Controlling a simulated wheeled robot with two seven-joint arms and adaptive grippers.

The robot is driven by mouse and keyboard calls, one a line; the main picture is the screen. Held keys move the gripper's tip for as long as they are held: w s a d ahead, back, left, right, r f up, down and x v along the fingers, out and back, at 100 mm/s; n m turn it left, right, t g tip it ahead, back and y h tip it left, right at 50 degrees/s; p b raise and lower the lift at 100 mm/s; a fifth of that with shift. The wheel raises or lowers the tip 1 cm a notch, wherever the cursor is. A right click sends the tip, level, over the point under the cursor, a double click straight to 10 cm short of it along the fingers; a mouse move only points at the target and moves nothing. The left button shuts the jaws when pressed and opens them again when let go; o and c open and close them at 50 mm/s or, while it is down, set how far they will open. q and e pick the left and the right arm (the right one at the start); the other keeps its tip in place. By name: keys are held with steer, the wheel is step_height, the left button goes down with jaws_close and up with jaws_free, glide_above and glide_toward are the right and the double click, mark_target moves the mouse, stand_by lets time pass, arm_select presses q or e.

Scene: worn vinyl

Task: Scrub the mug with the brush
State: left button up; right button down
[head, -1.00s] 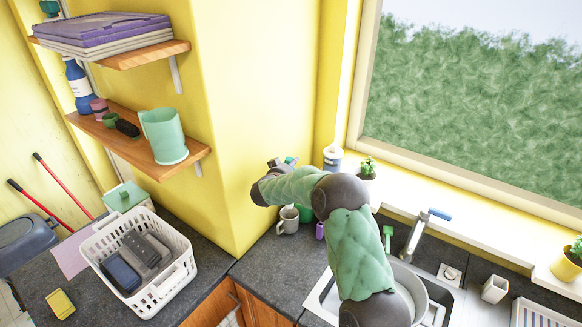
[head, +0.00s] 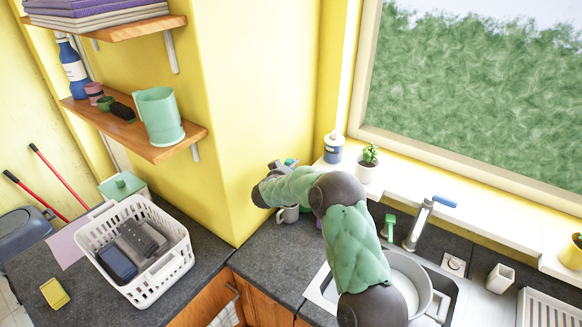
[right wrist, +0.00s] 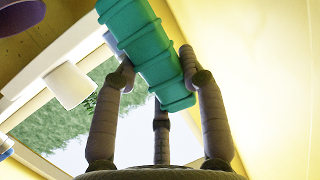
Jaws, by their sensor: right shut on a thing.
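The grey mug (head: 289,213) stands on the dark counter by the wall corner, partly hidden under my right forearm. My right gripper (head: 279,164) is above it, close to the yellow wall. In the right wrist view its fingers (right wrist: 157,72) are shut on a teal ridged thing (right wrist: 143,40). A small teal bit of it (head: 291,161) shows in the head view. I cannot tell from its shape whether this is the brush; no bristles show. A green upright item (head: 389,224) stands behind the sink. My left gripper is not in view.
The sink with a pot (head: 418,280) and tap (head: 418,224) lies right of my arm. A white basket (head: 160,288) stands at left. The shelf (head: 155,150) with a green pitcher (head: 158,115) juts from the wall. A potted plant (head: 368,165) is on the sill.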

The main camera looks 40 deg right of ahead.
steer(key=shift+f+b, duration=0.95)
steer(key=shift+f, duration=1.1)
steer(key=shift+f+b, duration=0.35)
steer(key=shift+f, duration=0.35)
stand_by(0.9)
steer(key=shift+w+d, duration=0.1)
steer(key=shift+d, duration=0.5)
steer(key=shift+a, duration=0.1)
steer(key=shift+w+a+f+p, duration=0.15)
steer(key=shift+a+p, duration=0.1)
steer(key=shift+a, duration=0.3)
steer(key=shift+w+a+r+p, duration=0.1)
steer(key=shift+w+a+p, duration=0.1)
steer(key=shift+a, duration=0.3)
steer(key=shift+s+f, duration=0.1)
steer(key=shift+s, duration=0.15)
